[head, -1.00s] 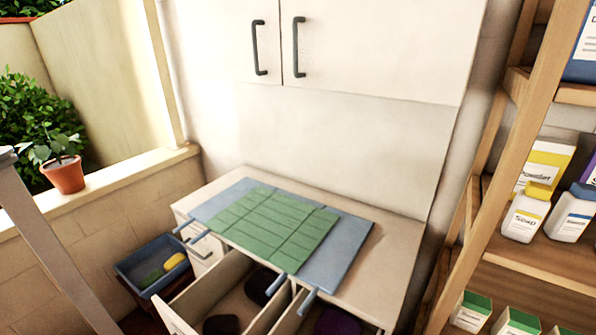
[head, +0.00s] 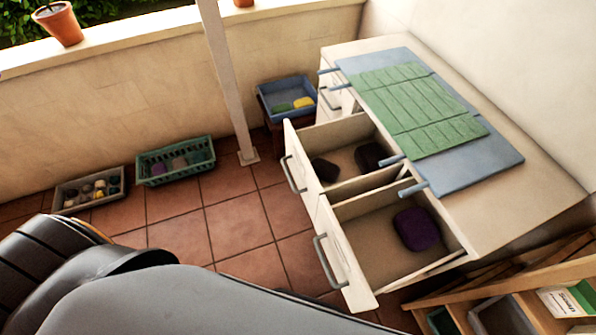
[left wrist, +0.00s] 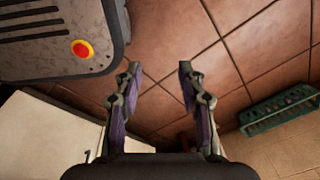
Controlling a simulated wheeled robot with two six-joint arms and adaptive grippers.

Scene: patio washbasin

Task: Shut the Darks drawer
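Two drawers of the white cabinet stand open side by side in the head view. One drawer (head: 297,150) holds two dark, nearly black items (head: 371,157). The nearer drawer (head: 345,262) holds a purple item (head: 417,229). Both have grey bar handles. I see no readable label, so which one is Darks cannot be read. My left gripper (left wrist: 160,68) is open and empty over the tiled floor in the left wrist view, apart from the drawers. A pale panel (left wrist: 40,130) shows at its lower left. My right gripper is not in view.
A blue-and-green mat (head: 420,115) lies on the cabinet top. A blue bin (head: 270,101), a green basket (head: 176,178) and a grey tray (head: 62,203) stand along the wall. Wooden shelving (head: 540,270) is at lower right. The tiled floor (head: 235,222) before the drawers is clear.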

